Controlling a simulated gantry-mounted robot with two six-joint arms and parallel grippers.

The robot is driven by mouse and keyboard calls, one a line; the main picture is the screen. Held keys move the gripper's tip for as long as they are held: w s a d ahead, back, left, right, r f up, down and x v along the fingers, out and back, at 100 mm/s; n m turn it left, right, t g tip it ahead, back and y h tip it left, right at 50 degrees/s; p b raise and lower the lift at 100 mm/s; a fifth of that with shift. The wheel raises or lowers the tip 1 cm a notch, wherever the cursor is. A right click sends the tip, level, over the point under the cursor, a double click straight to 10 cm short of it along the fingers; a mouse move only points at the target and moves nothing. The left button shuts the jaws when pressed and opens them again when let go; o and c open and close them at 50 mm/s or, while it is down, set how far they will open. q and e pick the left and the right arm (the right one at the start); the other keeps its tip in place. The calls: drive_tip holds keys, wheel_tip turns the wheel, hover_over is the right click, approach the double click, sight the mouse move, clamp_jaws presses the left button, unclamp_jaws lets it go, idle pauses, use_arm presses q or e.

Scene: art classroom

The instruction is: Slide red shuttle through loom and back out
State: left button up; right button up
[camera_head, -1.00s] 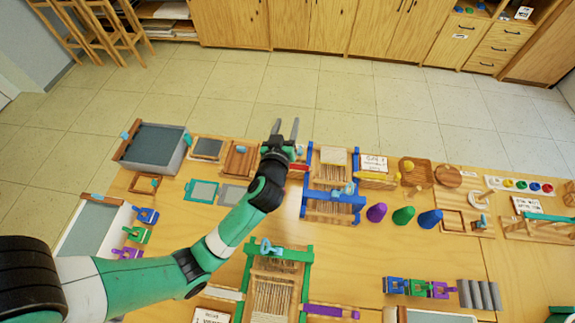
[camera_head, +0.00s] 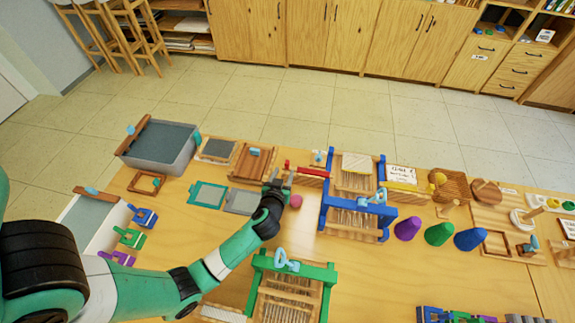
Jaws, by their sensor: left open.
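The blue loom (camera_head: 326,190) stands on the table right of centre, with a blue frame, wooden bars and pale warp threads. The red shuttle (camera_head: 312,172) lies at the loom's left side, near its back half, pointing left. Its right end meets or passes behind the blue post; I cannot tell which. My left gripper (camera_head: 280,175) is open and empty just left of the shuttle's red left end. The fingers look close to that end, but I cannot tell whether they touch it. My right gripper is not in view.
A green loom (camera_head: 322,272) stands in front. A pink ball (camera_head: 296,201) sits beside my left wrist. Purple, green and blue cones (camera_head: 439,234) stand right of the blue loom. A grey basin (camera_head: 160,150) and small frames lie left. Bare table lies between the looms.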

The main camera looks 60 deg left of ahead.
sight(287, 165)
use_arm(q)
drive_tip(key=b+x, duration=0.1)
drive_tip(key=x, duration=0.6)
drive_tip(key=shift+w+a+b, duration=0.1)
drive_tip(key=shift+w+b, duration=0.05)
drive_tip(key=shift+b, duration=0.25)
clamp_jaws()
idle(0.8)
